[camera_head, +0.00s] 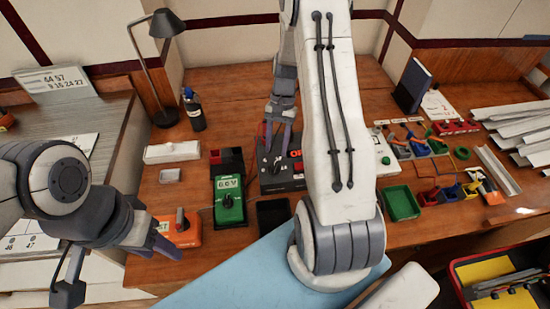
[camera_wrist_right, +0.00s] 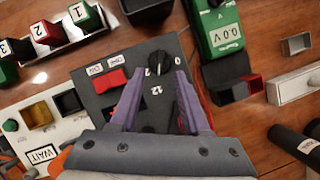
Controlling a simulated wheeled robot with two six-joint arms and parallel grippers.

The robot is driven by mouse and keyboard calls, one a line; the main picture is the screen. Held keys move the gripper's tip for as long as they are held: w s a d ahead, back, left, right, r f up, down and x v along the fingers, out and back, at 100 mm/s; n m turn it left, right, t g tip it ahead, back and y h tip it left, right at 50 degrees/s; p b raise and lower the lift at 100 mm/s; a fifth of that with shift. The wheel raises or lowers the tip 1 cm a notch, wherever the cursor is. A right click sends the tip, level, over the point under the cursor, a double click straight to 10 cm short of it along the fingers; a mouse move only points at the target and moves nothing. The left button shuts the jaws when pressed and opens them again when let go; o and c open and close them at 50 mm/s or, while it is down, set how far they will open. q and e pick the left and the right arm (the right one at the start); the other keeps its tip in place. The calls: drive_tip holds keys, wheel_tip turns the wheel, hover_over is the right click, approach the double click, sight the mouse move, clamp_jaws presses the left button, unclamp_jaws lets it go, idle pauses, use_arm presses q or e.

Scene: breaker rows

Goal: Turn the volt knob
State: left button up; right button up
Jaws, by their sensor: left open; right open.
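A dark grey panel box (camera_head: 270,182) sits on the wooden bench, partly hidden by my right arm in the head view. In the right wrist view its face (camera_wrist_right: 92,88) carries a red switch (camera_wrist_right: 111,80) and a black knob (camera_wrist_right: 159,63) with a pale pointer mark, near a printed 12. I cannot read a volt label by the knob. My right gripper (camera_wrist_right: 160,70) is open, with its purple fingertips on either side of the knob; contact is unclear. It also shows over the box in the head view (camera_head: 272,140). My left gripper (camera_head: 160,243) is open, low at the left.
A green meter (camera_head: 229,200) showing a zero volt reading stands left of the box. An orange device (camera_head: 179,230) with a knob lies near my left gripper. A lamp (camera_head: 165,70) stands at the back left.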

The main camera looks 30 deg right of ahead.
drive_tip(key=v, duration=0.5)
idle(0.4)
drive_tip(key=s+a+r+n+h, duration=0.15)
drive_tip(key=a+r+n, duration=0.25)
drive_tip(key=a, duration=0.5)
drive_tip(key=s+a+r+n+h, duration=0.15)
drive_tip(key=a+r+n, duration=0.25)
drive_tip(key=a, duration=0.4)
drive_tip(key=s+a+r+n+t, duration=0.1)
drive_tip(key=s+a+n, duration=0.3)
drive_tip(key=s, duration=0.4)
drive_tip(key=s+a+r+n+t, duration=0.1)
drive_tip(key=s+a+r+n, duration=0.1)
drive_tip(key=s+a+n, duration=0.3)
drive_tip(key=s+a, duration=0.1)
drive_tip(key=s, duration=0.3)
drive_tip(key=shift+s+a+r+n+t+y, duration=0.2)
drive_tip(key=shift+a+r+n+t+y, duration=0.1)
drive_tip(key=shift+r+t, duration=0.1)
